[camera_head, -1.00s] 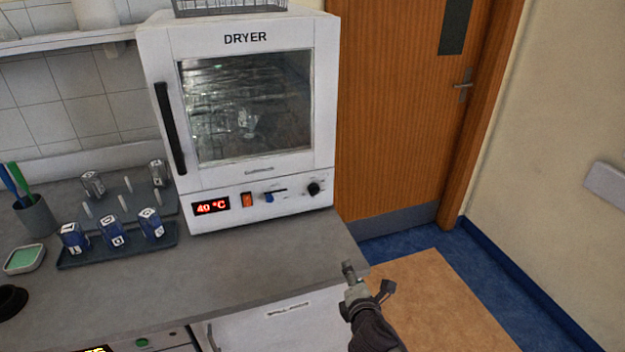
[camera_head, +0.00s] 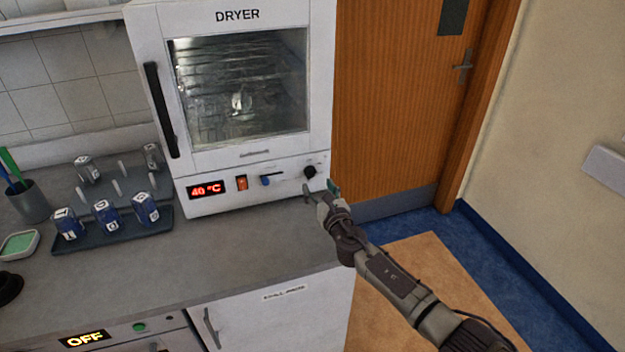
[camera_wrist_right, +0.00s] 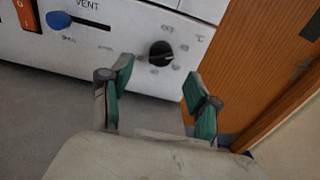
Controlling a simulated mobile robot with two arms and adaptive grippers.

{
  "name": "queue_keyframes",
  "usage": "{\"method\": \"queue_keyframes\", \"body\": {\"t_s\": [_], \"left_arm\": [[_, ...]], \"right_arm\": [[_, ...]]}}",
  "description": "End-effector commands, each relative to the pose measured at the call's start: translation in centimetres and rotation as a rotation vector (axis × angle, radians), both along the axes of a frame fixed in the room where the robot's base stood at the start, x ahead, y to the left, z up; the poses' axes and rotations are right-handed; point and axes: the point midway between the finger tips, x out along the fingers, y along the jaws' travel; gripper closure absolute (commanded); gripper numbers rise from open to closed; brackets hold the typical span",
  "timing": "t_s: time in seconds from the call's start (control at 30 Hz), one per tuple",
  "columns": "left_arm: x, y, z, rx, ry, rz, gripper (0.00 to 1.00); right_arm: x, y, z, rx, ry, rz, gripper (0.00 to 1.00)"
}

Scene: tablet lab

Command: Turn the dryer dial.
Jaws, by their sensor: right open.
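The white dryer (camera_head: 240,159) stands on the grey bench, its door shut and its display (camera_head: 206,189) reading 40 °C. Its black round dial (camera_head: 310,172) is at the right end of the front panel; it also shows in the right wrist view (camera_wrist_right: 160,53). My right gripper (camera_head: 320,190) is open just in front of and below the dial. In the wrist view its green-padded fingers (camera_wrist_right: 156,92) are spread, with the dial beyond the gap between them, apart from both. My left gripper is not in view.
A blue vent slider (camera_head: 265,181) and an orange switch (camera_head: 241,183) sit left of the dial. A dark tray (camera_head: 85,242) with several blue-labelled jars and a pen cup (camera_head: 30,203) are at the left. The bench before the dryer is clear.

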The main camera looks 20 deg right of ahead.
Motion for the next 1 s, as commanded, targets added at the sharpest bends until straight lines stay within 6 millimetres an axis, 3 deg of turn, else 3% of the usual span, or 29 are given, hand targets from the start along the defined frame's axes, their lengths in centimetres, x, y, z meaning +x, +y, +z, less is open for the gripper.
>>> {"method": "queue_keyframes", "body": {"t_s": [0.1, 0.3, 0.7, 1.0], "left_arm": [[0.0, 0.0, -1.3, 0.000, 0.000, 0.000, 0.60], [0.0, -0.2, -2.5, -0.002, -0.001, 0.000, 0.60], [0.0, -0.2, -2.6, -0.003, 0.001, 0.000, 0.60], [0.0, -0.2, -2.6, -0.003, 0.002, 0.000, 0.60]], "right_arm": [[2.5, 0.1, -0.3, 0.002, -0.002, -0.002, 0.39], [4.9, 0.2, -0.2, 0.002, -0.001, -0.001, 0.39], [5.7, 0.2, 0.0, 0.002, 0.000, -0.001, 0.39], [5.7, 0.2, 0.0, 0.002, 0.000, -0.001, 0.87]]}}
